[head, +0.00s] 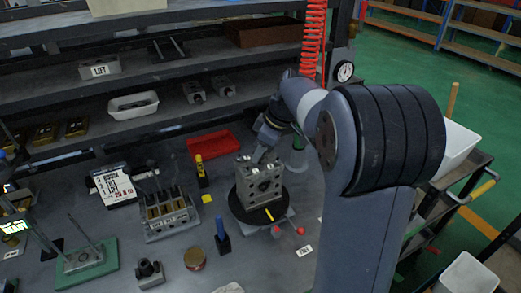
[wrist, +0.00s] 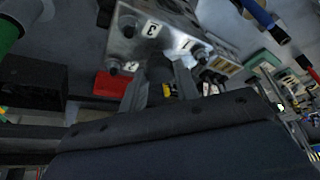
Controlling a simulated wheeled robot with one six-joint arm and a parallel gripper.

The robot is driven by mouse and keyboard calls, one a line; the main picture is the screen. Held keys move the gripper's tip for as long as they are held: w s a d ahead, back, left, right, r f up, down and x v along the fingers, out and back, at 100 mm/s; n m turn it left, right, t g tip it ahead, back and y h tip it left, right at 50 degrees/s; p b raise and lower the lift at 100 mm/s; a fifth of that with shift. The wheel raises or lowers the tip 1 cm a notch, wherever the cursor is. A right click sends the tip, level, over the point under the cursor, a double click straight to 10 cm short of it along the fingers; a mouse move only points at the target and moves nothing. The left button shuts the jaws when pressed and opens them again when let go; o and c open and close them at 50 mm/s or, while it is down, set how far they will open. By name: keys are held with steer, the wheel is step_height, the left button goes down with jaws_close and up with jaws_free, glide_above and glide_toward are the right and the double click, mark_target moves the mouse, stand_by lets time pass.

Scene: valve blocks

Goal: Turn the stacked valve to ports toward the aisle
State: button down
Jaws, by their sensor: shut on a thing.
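The stacked valve (head: 262,189) is a grey metal block with round ports on its front face. It stands upright on a black round turntable (head: 244,212) with a yellow mark at its front edge. My gripper (head: 266,155) reaches down from the upper right and is shut on the top of the valve. In the wrist view the valve (wrist: 128,40) fills the upper middle, with labels 3 and 1 and several round fittings. My gripper's fingers (wrist: 160,85) reach up to it there. The exact contact is dark and partly hidden.
A manifold block (head: 168,217) and a sign (head: 114,186) stand to the left. A yellow-and-black tool (head: 201,172), a blue-handled item (head: 222,238) and red knobs (head: 300,231) are close to the turntable. A red tray (head: 213,145) lies behind. Shelves rise at the back.

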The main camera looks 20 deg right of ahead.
stand_by(0.3)
steer(key=c, duration=1.1)
jaws_free()
steer(key=v, duration=1.1)
steer(key=shift+w+a+f, duration=0.1)
steer(key=shift+a+f, duration=0.05)
steer(key=x, duration=1)
steer(key=shift+f, duration=0.35)
steer(key=shift+r, duration=0.15)
